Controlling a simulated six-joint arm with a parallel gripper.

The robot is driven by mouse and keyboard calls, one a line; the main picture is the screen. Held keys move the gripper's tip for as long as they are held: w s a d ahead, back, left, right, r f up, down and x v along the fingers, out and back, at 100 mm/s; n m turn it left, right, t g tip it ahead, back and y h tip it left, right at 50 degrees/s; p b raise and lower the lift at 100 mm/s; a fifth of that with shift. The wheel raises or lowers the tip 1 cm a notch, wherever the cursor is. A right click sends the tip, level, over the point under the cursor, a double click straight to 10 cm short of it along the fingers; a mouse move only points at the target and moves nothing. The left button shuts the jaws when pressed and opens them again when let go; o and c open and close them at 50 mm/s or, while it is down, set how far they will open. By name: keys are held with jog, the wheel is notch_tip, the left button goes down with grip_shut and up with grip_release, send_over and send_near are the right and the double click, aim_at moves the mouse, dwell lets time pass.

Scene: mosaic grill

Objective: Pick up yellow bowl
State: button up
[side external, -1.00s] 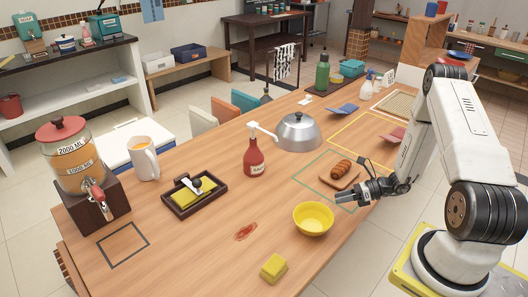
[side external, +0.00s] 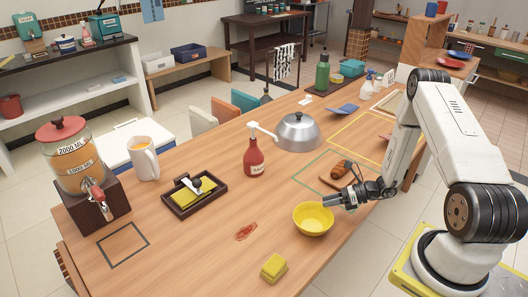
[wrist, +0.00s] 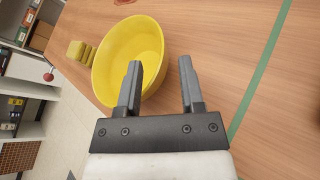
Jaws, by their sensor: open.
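The yellow bowl (side external: 313,220) stands upright and empty on the wooden table near its front edge. It also shows in the wrist view (wrist: 108,62), ahead of and left of my gripper. My gripper (side external: 328,200) is open and empty, close to the bowl's right rim. In the wrist view, the left finger of my gripper (wrist: 160,85) overlaps the bowl's near right wall, and the right finger is over bare table outside the bowl. I cannot tell whether a finger touches the bowl.
A croissant (side external: 342,170) on a wooden board sits behind my gripper. A red sauce bottle (side external: 254,155) and a metal dome (side external: 298,132) stand farther back.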

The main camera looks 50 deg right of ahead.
aim_at(312, 222)
jog(key=shift+x, duration=1.9)
grip_shut()
